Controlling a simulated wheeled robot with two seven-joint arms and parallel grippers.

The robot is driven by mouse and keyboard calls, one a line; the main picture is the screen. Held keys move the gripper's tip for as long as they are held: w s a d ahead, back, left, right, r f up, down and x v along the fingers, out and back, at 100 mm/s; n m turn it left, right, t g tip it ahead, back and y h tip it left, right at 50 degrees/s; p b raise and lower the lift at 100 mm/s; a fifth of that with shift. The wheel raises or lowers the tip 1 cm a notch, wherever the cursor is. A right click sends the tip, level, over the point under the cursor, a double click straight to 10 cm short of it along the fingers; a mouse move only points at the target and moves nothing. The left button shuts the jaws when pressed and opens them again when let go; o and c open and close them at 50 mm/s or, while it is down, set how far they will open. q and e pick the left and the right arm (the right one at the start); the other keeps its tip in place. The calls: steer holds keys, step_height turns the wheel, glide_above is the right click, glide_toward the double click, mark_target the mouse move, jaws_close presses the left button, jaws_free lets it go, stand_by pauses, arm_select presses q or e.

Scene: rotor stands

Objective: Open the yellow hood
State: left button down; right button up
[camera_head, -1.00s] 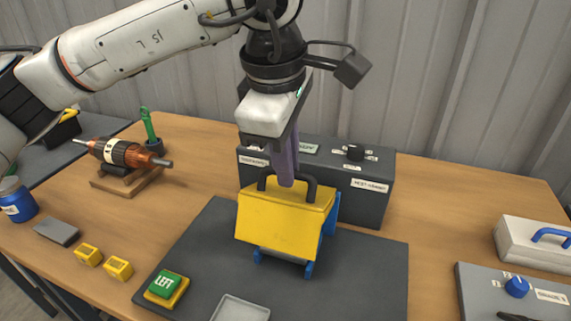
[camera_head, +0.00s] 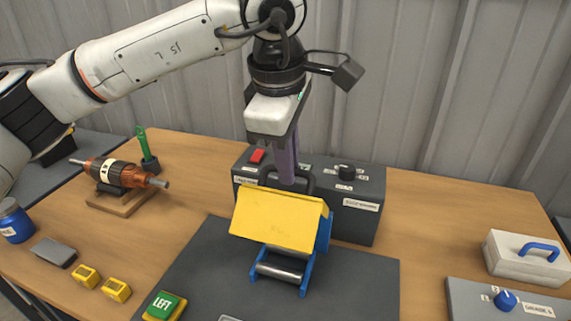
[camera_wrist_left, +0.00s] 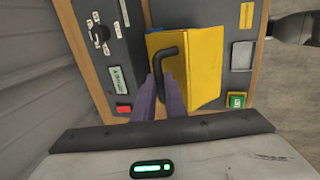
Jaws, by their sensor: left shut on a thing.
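The yellow hood (camera_head: 278,218) is tilted up above a blue stand (camera_head: 305,270) on the dark mat, and a metal roller (camera_head: 280,271) shows below its front edge. My left gripper (camera_head: 285,180) reaches down from above and is shut on the hood's black handle (camera_head: 309,184). In the left wrist view, the purple fingers (camera_wrist_left: 160,97) meet the black handle (camera_wrist_left: 158,68) at the edge of the yellow hood (camera_wrist_left: 195,65). My right gripper is not in view.
A dark control box (camera_head: 345,205) with a knob and a red switch stands close behind the hood. A copper rotor (camera_head: 120,173) rests on a wooden cradle at the left. A green LEFT button (camera_head: 163,306) is at the front. A white case (camera_head: 525,258) stands at the right.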

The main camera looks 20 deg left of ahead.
arm_select(q)
steer(key=shift+w, duration=0.1)
steer(key=shift+w+r+p, duration=0.15)
steer(key=shift+w+p, duration=0.05)
steer(key=shift+p, duration=0.1)
steer(key=shift+w+r+p, duration=0.25)
steer(key=shift+w+p, duration=0.25)
steer(key=shift+w, duration=0.4)
steer(key=shift+d, duration=0.1)
